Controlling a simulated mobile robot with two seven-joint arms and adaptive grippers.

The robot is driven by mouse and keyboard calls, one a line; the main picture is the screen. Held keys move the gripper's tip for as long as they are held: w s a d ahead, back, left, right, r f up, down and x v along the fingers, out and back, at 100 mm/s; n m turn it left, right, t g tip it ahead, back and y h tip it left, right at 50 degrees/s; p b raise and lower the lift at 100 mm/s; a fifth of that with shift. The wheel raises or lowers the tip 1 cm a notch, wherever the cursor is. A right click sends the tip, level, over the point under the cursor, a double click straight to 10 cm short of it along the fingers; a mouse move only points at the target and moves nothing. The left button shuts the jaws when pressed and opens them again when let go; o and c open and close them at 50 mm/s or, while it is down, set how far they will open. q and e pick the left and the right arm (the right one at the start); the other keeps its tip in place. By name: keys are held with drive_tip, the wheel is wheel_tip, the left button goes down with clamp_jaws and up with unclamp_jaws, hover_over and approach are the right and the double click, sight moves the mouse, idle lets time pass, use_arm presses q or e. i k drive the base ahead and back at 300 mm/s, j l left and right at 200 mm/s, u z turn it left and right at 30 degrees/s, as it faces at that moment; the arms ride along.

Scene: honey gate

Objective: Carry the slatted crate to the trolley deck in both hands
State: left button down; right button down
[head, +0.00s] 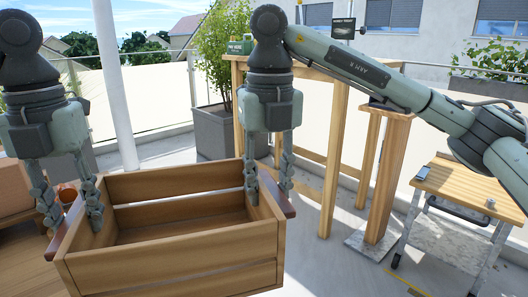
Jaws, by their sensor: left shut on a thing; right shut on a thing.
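The slatted crate (170,273) is wooden, open-topped and empty, in the lower left of the head view. It looks level; its underside is out of sight. My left gripper (72,220) is shut on its left side, one finger inside and one outside. My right gripper (268,192) is shut the same way on its right side, at the reddish-brown handle. The trolley deck (455,184) is a light wooden top on a grey metal frame at the right, apart from the crate. Small items lie on the deck.
A tall wooden stand (330,165) with a green box (239,47) and a dark sign (343,28) rises behind the crate. A wooden post (387,180) on a flat base stands between it and the trolley. A grey planter (218,130) is behind. Tiled floor shows between crate and trolley.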

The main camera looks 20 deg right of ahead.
sight(471, 182)
drive_tip(key=z, duration=1.65)
drive_tip(key=i+z, duration=0.15)
drive_tip(key=z, duration=0.4)
drive_tip(key=i+j, duration=0.7)
drive_tip(key=i, duration=0.25)
drive_tip(key=i+j, duration=0.35)
drive_tip(key=i, duration=0.1)
